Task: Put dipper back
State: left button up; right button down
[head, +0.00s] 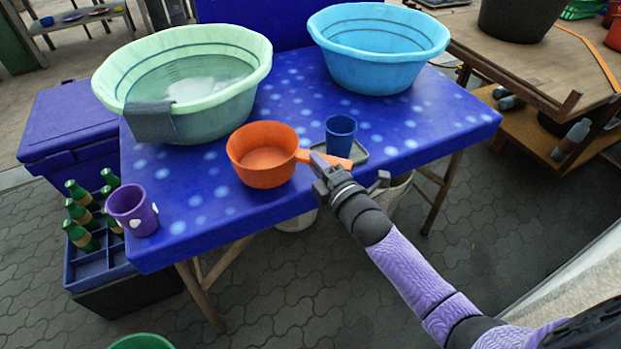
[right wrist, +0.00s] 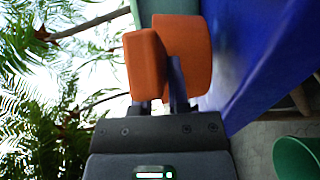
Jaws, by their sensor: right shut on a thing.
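The orange dipper (head: 262,154) is upright on or just above the blue dotted table (head: 300,104), near its front edge; I cannot tell if its base touches. Its handle points right. My right gripper (head: 325,167) is shut on that handle. In the right wrist view the fingers (right wrist: 164,95) close on the orange handle, with the dipper's bowl (right wrist: 187,55) behind it. My left gripper is not in view.
A green basin (head: 190,75) of water with a grey cloth (head: 150,122) stands back left, a blue basin (head: 378,45) back right. A blue cup (head: 340,135) on a small tray (head: 352,156) is close right of the dipper. A purple cup (head: 133,210) stands front left.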

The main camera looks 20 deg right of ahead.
notch_tip(320, 180, down, 4)
jog(key=shift+r+b, duration=0.15)
jog(key=shift+b, duration=0.75)
jog(key=c, duration=0.6)
grip_release()
jog(key=shift+r, duration=0.1)
